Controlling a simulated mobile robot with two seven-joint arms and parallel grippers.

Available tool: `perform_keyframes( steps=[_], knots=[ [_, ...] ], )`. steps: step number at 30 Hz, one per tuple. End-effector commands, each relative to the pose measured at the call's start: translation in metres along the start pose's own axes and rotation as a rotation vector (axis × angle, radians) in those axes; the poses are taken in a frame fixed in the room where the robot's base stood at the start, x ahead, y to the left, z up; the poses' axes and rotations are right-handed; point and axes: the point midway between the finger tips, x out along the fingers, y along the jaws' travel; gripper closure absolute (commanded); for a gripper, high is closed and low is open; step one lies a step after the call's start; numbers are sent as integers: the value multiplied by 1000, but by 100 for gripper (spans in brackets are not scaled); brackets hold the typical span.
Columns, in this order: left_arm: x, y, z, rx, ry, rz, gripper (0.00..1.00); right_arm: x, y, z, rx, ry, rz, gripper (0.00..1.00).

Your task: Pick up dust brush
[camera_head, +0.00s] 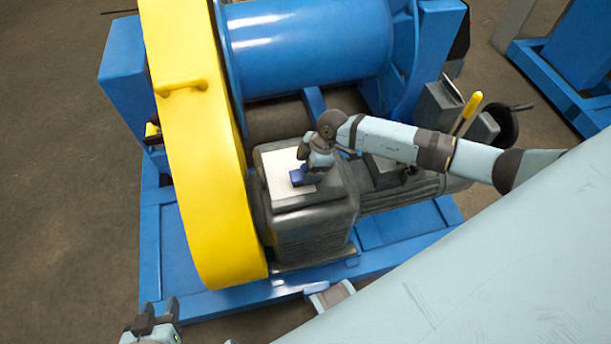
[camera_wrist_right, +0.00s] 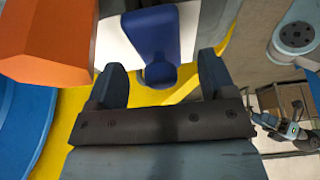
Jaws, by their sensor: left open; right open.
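A blue object, which looks like the dust brush (camera_head: 301,176), is on the pale top plate of the grey motor housing. My right gripper (camera_head: 313,168) is at the brush and partly covers it. In the right wrist view the brush's blue handle (camera_wrist_right: 152,32) points toward the gap between the open fingers of my right gripper (camera_wrist_right: 162,66). Its rounded end is near the gap, and I cannot tell whether the fingers touch it. Bristles are not visible. My left gripper (camera_head: 156,312) is open and empty at the lower left, far from the brush.
A yellow chain guard (camera_head: 205,180) rises left of the motor housing (camera_head: 312,225). A blue drum (camera_head: 305,45) is behind. A yellow-handled lever (camera_head: 468,108) stands to the right. An orange block (camera_wrist_right: 48,40) shows left of the brush in the wrist view. Floor at the left is clear.

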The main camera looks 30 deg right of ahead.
Motion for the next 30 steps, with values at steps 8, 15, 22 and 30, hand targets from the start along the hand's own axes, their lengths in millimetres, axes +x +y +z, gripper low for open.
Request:
perform_keyframes(
  steps=[8, 15, 22, 30],
  knots=[
    [-1, 1, -6, 2, 15, 0, 55, 15, 0, 0, -1, 0, 0, 23],
    [-1, 1, -5, 0, 13, 1, 55, 14, 0, 0, 0, 0, 0, 67],
    [1, 1, -1, -1, 7, 1, 55, 14, 0, 0, 0, 0, 0, 80],
    [0, 2, -2, -2, 4, 2, 55, 5, 0, -4, 0, 0, 1, 80]
  ],
)
